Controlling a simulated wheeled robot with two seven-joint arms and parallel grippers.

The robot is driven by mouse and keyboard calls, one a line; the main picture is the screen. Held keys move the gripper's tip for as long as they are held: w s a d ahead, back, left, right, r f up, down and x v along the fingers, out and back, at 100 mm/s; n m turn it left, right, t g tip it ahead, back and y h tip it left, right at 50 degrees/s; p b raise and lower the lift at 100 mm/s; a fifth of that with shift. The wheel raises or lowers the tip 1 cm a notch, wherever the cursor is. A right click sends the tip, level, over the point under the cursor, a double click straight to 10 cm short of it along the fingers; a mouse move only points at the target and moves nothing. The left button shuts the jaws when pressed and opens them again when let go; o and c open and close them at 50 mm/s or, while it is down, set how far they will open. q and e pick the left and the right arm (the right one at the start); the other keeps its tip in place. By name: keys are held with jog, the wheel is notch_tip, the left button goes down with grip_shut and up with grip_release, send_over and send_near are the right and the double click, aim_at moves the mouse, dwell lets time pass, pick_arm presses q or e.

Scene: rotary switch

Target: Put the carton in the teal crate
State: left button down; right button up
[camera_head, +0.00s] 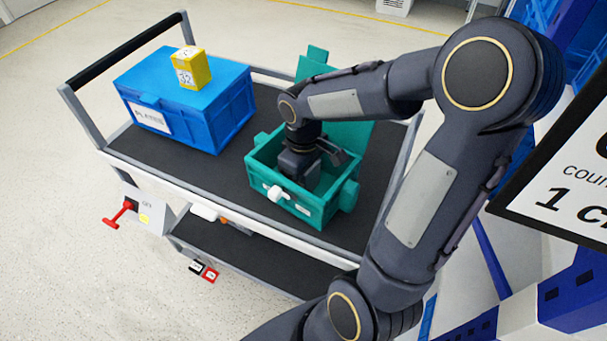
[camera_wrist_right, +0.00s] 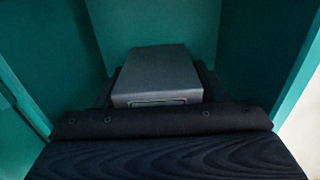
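A small yellow carton (camera_head: 191,68) with a white label reading 32 stands upright on the closed lid of the blue box. The teal crate (camera_head: 288,208) stands on the cart's top shelf, with its lid raised at the back. My right gripper (camera_head: 298,168) reaches down inside the teal crate, away from the yellow carton. In the right wrist view, teal walls (camera_wrist_right: 158,24) surround a grey block (camera_wrist_right: 157,75) at the gripper. I cannot tell whether that block is part of the gripper or held. The fingertips are hidden. My left gripper is not in view.
The blue box (camera_head: 200,112) stands left of the teal crate on the cart (camera_head: 235,170). A red handle (camera_head: 120,213) sticks out at the cart's left front. The floor on the left is clear.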

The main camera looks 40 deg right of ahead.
jog(key=shift+o, duration=0.5)
jog(key=shift+r, duration=0.1)
jog(key=shift+r, duration=0.3)
notch_tip(320, 180, up, 12)
jog(key=shift+f+p, duration=0.2)
jog(key=shift+p, duration=0.85)
